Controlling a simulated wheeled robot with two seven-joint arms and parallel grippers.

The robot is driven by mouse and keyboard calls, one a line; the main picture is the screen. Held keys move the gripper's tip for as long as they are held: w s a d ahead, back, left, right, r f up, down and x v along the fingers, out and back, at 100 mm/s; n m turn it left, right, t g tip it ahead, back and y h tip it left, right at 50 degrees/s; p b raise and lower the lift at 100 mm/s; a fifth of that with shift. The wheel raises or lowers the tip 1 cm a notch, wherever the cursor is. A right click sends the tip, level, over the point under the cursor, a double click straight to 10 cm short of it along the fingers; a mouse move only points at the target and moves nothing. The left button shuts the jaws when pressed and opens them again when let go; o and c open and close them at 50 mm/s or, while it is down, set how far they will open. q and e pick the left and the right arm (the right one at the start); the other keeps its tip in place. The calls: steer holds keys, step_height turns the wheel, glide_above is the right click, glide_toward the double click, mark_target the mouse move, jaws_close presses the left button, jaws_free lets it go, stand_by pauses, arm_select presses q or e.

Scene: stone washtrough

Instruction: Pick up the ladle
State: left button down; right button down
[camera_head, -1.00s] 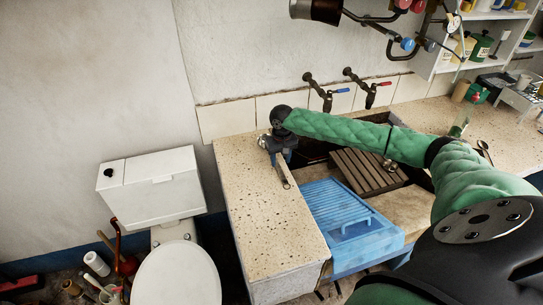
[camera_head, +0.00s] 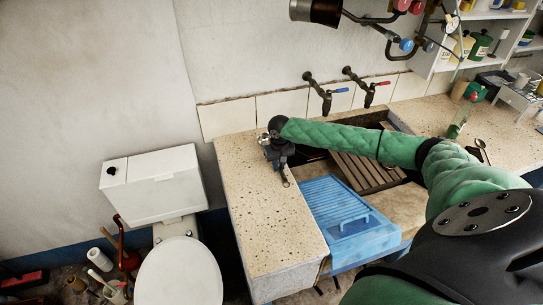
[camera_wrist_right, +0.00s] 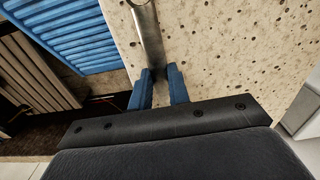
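The ladle (camera_head: 285,179) is at the left stone counter near the trough; its grey metal handle with a hole at the end sticks out below my right gripper. My right gripper (camera_head: 277,157) is over this counter. In the right wrist view the ladle's handle (camera_wrist_right: 148,38) runs in between the blue fingertips (camera_wrist_right: 160,85), which stand close together on either side of it. The ladle's bowl is mostly hidden by the gripper. I cannot tell whether the ladle rests on the stone. My left gripper is not in view.
A blue ribbed drainer (camera_head: 345,225) and a brown slatted rack (camera_head: 365,172) lie right of the ladle. Two taps (camera_head: 325,95) are on the wall behind. A white toilet (camera_head: 180,270) stands at left. The front of the left counter (camera_head: 270,235) is clear.

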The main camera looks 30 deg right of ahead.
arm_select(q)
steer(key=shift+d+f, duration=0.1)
arm_select(e)
steer(key=shift+r, duration=0.15)
